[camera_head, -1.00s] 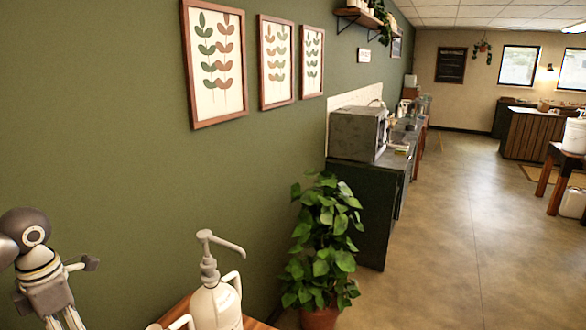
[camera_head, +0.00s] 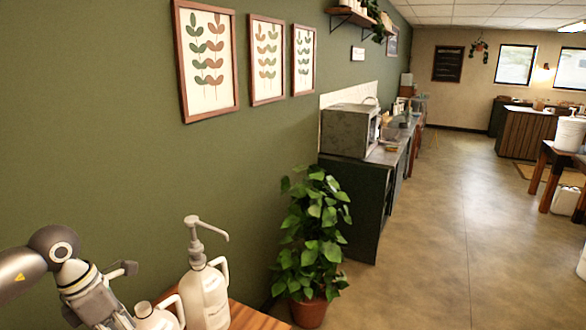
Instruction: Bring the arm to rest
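My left gripper (camera_head: 103,303) hangs at the lower left, angled down to the right, left of the white jugs. Its fingertips are not clearly visible, so I cannot tell whether it is open or shut. A white pump bottle (camera_head: 205,297) with a handle and a tall grey pump (camera_head: 195,240) stands upright on a wooden table (camera_head: 258,320). A second white jug (camera_head: 155,318) with a handle stands left of it, cut off by the bottom edge, close to the gripper in the picture. My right gripper is not in view.
A potted plant (camera_head: 313,235) stands right of the table by the green wall (camera_head: 120,170). A dark counter (camera_head: 350,205) with a metal appliance (camera_head: 350,128) is behind it. A table (camera_head: 547,172) with white buckets (camera_head: 571,133) stands at the far right. The floor (camera_head: 440,250) between is open.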

